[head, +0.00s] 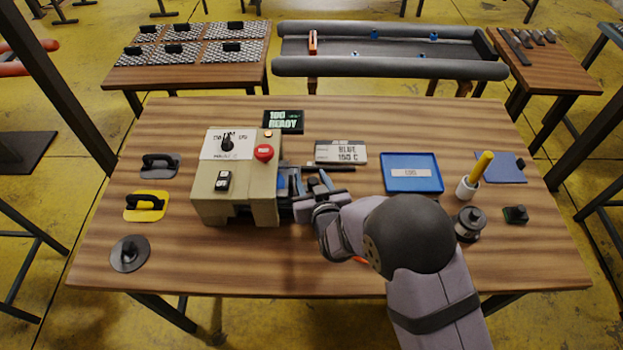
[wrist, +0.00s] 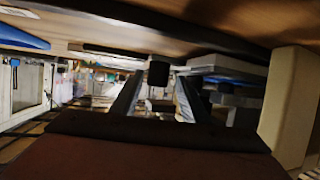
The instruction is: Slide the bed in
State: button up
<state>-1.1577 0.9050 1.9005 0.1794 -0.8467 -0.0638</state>
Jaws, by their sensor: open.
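The beige machine (head: 237,175) stands left of centre on the wooden table. A dark grey bed (head: 287,183) with blue parts sticks out of its right side. My gripper (head: 318,183) is at the outer, right end of the bed, with its fingers apart. In the wrist view my open gripper (wrist: 160,88) has a small black block (wrist: 158,73) between or just beyond its fingertips; I cannot tell whether they touch it. The machine's beige side (wrist: 290,110) is at the right there. My wrist hides part of the bed's outer end.
A display (head: 284,121) stands behind the machine. A labelled grey plate (head: 341,153) and a blue tray (head: 412,187) lie behind and right of my gripper. A white cup with a yellow handle (head: 468,188) stands farther right. Hand tools (head: 146,205) lie left. The front table edge is mostly clear.

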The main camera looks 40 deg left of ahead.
jog(key=shift+d, duration=0.1)
jog(key=shift+b+v, duration=0.8)
jog(key=shift+v, duration=2.8)
